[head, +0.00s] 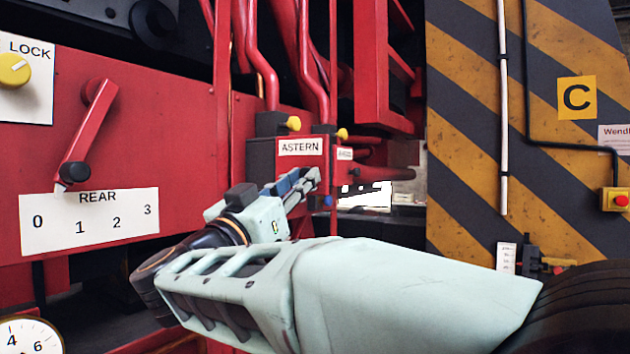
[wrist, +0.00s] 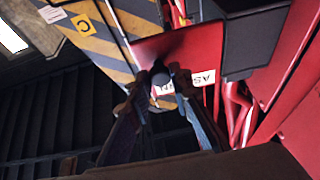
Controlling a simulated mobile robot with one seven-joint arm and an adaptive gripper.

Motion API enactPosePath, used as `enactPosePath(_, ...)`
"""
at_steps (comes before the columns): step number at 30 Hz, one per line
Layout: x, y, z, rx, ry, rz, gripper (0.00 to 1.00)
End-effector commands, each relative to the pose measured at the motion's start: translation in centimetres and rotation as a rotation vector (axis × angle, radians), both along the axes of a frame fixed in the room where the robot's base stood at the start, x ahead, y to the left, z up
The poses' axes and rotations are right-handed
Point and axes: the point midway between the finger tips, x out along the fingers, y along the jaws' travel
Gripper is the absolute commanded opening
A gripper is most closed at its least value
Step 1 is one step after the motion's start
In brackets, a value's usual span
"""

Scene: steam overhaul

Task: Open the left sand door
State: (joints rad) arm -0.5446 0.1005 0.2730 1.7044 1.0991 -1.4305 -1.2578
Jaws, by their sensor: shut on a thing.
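A red box (head: 301,158) with an ASTERN label (head: 300,147) is at the centre of the head view. Its red face (wrist: 150,38) fills the upper middle of the wrist view, with the label (wrist: 197,84) partly hidden by a finger. My gripper (head: 312,179) is at the front of this box, below the label. In the wrist view my gripper (wrist: 164,77) is shut on a dark round knob (wrist: 160,75) in front of the red face. The fingers hide the knob in the head view. No readable label names a sand door, so I cannot tell whether this face is it.
A red lever (head: 86,132) points near 0 on the REAR scale (head: 90,219) at left. A LOCK plate (head: 25,78) has a yellow knob. Red pipes (head: 262,65) rise behind the box.

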Motion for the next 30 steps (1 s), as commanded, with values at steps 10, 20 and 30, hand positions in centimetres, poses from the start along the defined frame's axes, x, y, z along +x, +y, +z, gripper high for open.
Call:
enactPosePath(10,-0.28,0.09,0.43,0.0,-0.008,-0.008,0.0)
enactPosePath(20,-0.27,0.08,0.45,0.0,-0.009,-0.009,0.0)
enactPosePath(30,-0.2,0.01,0.2,0.0,-0.003,-0.011,0.37)
